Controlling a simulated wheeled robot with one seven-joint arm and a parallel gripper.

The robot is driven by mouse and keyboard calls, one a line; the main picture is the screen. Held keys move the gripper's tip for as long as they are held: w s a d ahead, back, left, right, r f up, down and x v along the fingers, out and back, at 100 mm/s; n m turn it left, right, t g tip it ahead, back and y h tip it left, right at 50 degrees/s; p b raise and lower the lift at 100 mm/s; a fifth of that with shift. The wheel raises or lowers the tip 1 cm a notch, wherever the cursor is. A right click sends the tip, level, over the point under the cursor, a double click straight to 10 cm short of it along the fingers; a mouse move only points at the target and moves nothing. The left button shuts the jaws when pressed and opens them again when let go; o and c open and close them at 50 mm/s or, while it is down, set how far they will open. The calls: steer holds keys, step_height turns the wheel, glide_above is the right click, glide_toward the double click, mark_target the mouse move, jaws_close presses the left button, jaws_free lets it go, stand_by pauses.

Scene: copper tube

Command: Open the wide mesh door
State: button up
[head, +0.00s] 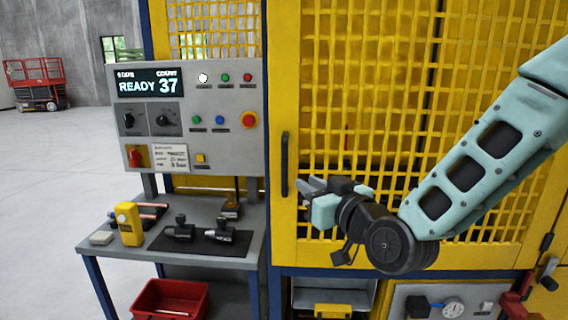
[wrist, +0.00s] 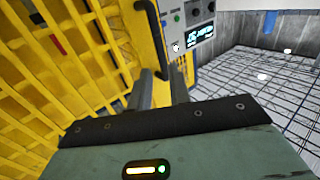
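The wide mesh door (head: 286,85) is a yellow framed panel with a woven grid, and it looks shut. Its black vertical handle (head: 284,165) is on the left frame edge. The handle also shows in the wrist view (wrist: 151,38), beyond my fingers. My gripper (head: 306,190) is just right of the handle's lower part, in front of the mesh, with its fingers pointing left. In the wrist view my gripper's two grey fingers (wrist: 160,88) stand apart with nothing between them. The handle's lower end lines up with the gap; contact is not visible. My arm hides part of the mesh.
A grey control panel (head: 235,155) reading READY 37 stands left of the door. Below it a bench (head: 100,232) holds a yellow device (head: 129,224) and black clamps. A red bin (head: 170,300) is underneath. Gauges (head: 453,307) sit below the door. Open floor lies left.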

mark_target(286, 170)
steer(key=p+x, duration=0.3)
steer(key=x, duration=0.6)
steer(key=shift+w+a+r, duration=0.1)
steer(key=shift+w, duration=0.15)
steer(key=shift+w+a, duration=0.35)
steer(key=shift+w, duration=0.2)
jaws_close()
